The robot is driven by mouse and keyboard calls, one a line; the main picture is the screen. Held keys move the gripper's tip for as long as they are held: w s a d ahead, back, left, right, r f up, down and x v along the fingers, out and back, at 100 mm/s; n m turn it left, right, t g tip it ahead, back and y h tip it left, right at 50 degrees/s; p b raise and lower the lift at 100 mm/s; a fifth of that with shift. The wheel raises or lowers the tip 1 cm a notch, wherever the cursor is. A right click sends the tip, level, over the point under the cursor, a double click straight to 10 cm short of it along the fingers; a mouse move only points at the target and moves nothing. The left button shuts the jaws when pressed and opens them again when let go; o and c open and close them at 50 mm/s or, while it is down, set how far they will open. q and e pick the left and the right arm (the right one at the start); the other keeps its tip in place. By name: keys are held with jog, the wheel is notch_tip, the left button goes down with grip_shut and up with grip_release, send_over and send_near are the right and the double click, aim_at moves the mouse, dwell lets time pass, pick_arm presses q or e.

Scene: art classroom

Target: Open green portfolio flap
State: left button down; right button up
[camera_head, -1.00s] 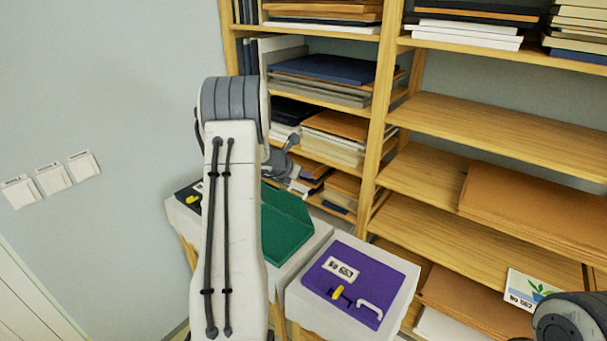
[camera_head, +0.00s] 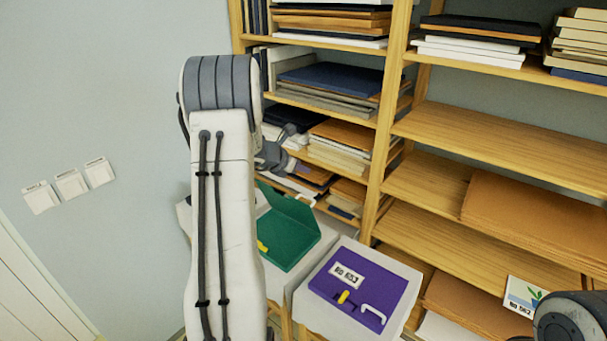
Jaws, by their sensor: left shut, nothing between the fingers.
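The green portfolio (camera_head: 292,248) lies on a white-topped stand, partly hidden behind my left arm. Its flap (camera_head: 285,204) stands raised and tilted at the back, with a small pale handle at its upper edge. A yellow clasp (camera_head: 262,246) shows beside my arm. My left gripper (camera_head: 290,134) is shut and empty, above and behind the raised flap and apart from it; my arm hides part of it. My right gripper is out of view; only a dark part of my right arm shows at the lower right.
A purple portfolio (camera_head: 362,285) with a number label, yellow clasp and white handle lies closed on the stand to the right. A wooden shelf unit (camera_head: 393,120) with stacked boards stands close behind. The wall with switches (camera_head: 70,184) is left.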

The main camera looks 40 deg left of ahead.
pick_arm(q)
jog(key=g+b, duration=0.2)
jog(key=b, duration=0.7)
send_near(299, 196)
jog(key=s+d+r, duration=0.1)
jog(key=d+r, duration=0.1)
jog(key=x, duration=0.3)
jog(key=p+x, duration=0.1)
jog(key=x, duration=0.5)
jog(key=shift+s+f+p, duration=0.25)
jog(key=shift+f+p, duration=0.05)
jog(key=shift+p, duration=0.05)
